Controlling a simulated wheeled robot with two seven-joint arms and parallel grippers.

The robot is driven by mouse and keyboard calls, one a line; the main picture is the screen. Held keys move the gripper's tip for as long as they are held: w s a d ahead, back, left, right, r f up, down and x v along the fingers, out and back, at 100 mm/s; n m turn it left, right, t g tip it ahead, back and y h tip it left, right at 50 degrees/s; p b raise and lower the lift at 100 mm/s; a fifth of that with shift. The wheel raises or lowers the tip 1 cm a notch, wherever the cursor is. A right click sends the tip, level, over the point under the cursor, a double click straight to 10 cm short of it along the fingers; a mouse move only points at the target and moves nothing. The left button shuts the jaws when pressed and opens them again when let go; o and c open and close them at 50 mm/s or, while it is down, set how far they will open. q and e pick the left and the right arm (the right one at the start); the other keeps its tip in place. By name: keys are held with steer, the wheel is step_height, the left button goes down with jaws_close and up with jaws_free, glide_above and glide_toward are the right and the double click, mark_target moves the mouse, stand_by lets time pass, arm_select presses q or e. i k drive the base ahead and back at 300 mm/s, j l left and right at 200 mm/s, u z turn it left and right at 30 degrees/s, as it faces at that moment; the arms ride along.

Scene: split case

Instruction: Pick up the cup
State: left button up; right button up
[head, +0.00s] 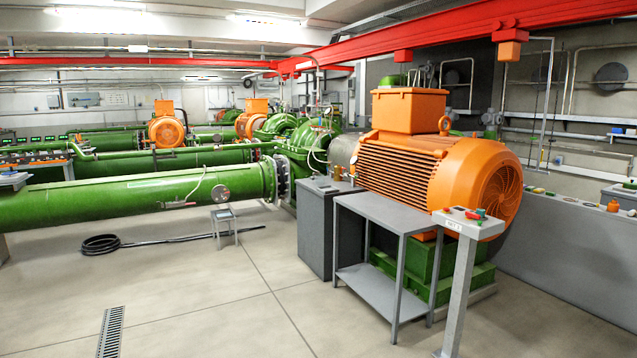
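I cannot make out a cup for certain in the head view. Neither of my grippers is in view. A small orange object (613,206) sits on the long grey ledge at the right, too small to identify. Small red and green items (472,213) sit on top of a grey pedestal (462,270) at the right front, and their shapes are unclear.
A grey two-level table (385,212) with a bare top stands beside a grey cabinet (325,230), before a large orange motor (440,170). A green pipe (130,205) runs across the left. A black hose (100,244) and a small stool (223,218) are on the otherwise open floor.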

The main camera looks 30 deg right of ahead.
mark_target(318, 178)
steer(key=i+z, duration=0.1)
steer(key=i, duration=1.15)
steer(key=i+z, duration=0.15)
steer(key=i, duration=1)
steer(key=i+z, duration=0.1)
steer(key=i, duration=0.65)
steer(key=i+j, duration=0.15)
steer(key=i, duration=0.65)
steer(key=i+j+z, duration=0.15)
steer(key=i, duration=0.6)
steer(key=i+l+z, duration=0.25)
steer(key=i+z, duration=0.2)
steer(key=i, duration=0.6)
steer(key=i+j+z, duration=0.15)
steer(key=i+z, duration=0.25)
steer(key=i, duration=0.7)
steer(key=i+u, duration=0.25)
steer(key=i, duration=0.5)
steer(key=i+l+u, duration=0.15)
steer(key=i+u, duration=0.15)
steer(key=i, duration=0.4)
steer(key=i+z, duration=0.45)
steer(key=i+j+z, duration=0.15)
steer(key=i+z, duration=0.7)
steer(key=i+j+z, duration=0.1)
steer(key=z, duration=0.3)
steer(key=i, duration=0.1)
